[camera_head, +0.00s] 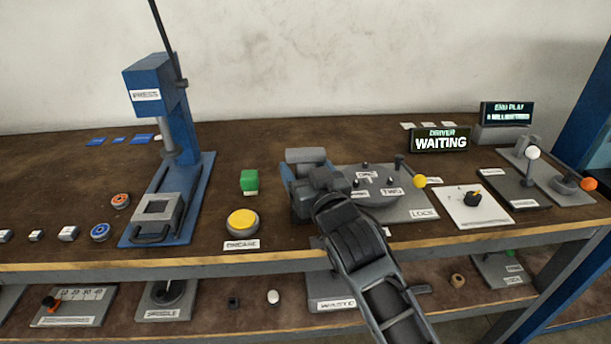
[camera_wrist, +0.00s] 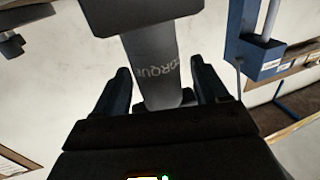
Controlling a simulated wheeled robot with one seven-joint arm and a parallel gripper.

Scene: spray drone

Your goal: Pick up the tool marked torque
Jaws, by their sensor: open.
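The tool marked TORQUE is a grey handle (camera_wrist: 158,60) with its lettering facing the wrist camera. It stands between the two dark fingers of my gripper (camera_wrist: 160,76), which are open on either side of it. A thin gap shows beside the handle, and I cannot tell whether either finger touches it. In the head view, my gripper (camera_head: 303,178) is over the middle of the bench, left of the dial plate. A grey cylinder (camera_head: 305,155) shows just behind it and seems to be the top of this tool. My arm hides the rest.
A blue press (camera_head: 158,90) stands to the left, with a yellow button (camera_head: 242,222) and green block (camera_head: 249,181) between it and my gripper. A plate marked LOCK (camera_head: 424,213) lies close on the right. A display (camera_head: 440,140) reads DRIVER WAITING. The shelf below holds small parts.

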